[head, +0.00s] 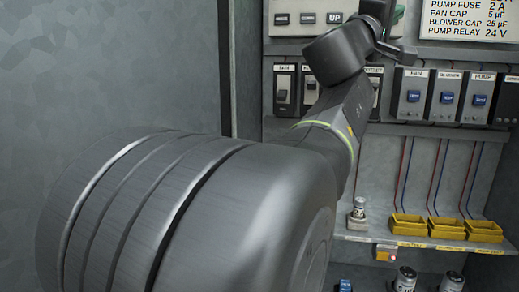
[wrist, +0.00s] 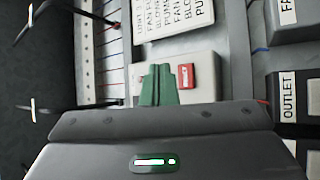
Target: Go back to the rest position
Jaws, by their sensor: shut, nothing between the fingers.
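My gripper (wrist: 159,84) shows in the wrist view with its green fingers together and nothing between them. The fingers are in front of a pale box that carries a red label or button (wrist: 186,76); I cannot tell whether they touch it. In the head view my arm reaches up and to the right across the panel, and only a bit of green shows near its end at the top. Most of the gripper is hidden there by my wrist.
A row of switch boxes (head: 446,97) runs along the panel, with a lettered sign (head: 470,18) above. Yellow bins (head: 446,228) stand on a shelf (head: 362,238) below, and capacitors (head: 405,279) stand lower. A grey wall (head: 110,65) fills the left.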

